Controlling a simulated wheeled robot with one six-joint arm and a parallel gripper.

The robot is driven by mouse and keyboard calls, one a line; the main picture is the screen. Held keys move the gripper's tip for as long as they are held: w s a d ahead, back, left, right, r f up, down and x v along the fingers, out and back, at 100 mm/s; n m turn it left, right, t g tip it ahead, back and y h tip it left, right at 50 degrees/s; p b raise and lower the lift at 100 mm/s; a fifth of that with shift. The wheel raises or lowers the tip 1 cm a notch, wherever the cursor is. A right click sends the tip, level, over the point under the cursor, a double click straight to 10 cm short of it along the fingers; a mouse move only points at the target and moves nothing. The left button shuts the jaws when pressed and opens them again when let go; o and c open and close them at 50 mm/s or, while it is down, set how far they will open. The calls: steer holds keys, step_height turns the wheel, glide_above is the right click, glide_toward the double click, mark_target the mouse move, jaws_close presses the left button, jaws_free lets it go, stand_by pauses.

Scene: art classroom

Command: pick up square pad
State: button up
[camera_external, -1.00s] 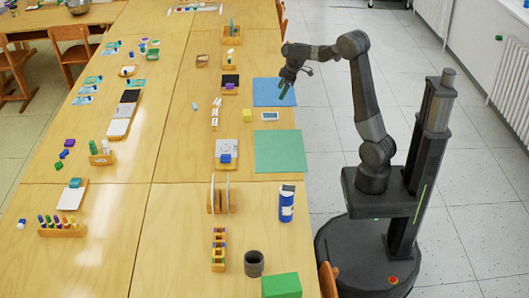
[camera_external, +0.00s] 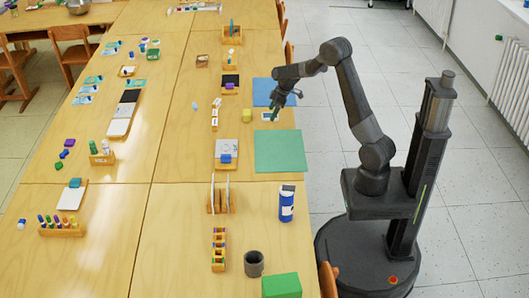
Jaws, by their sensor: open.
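My gripper (camera_external: 276,110) is open and empty, pointing down over the table's right side, between the blue mat and the green mat. A small white flat pad with a greyish face (camera_external: 268,117) lies right under and beside the fingertips. They partly cover it, and I cannot tell whether they touch it. A flat blue mat (camera_external: 262,90) lies just behind, partly hidden by my gripper. A flat, nearly square green mat (camera_external: 280,152) lies in front of it. I cannot tell for certain which of these is the square pad.
A row of wooden holders, including a tray with a white card (camera_external: 227,146), runs along the table. A blue bottle (camera_external: 287,204), a grey cup (camera_external: 254,263) and a green box (camera_external: 281,286) stand nearer the front.

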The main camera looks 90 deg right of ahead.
steer(key=shift+w+f, duration=0.3)
steer(key=shift+f, duration=0.3)
steer(key=shift+c, duration=0.4)
steer(key=c, duration=1.1)
steer(key=shift+o, duration=0.2)
steer(key=shift+r, duration=0.15)
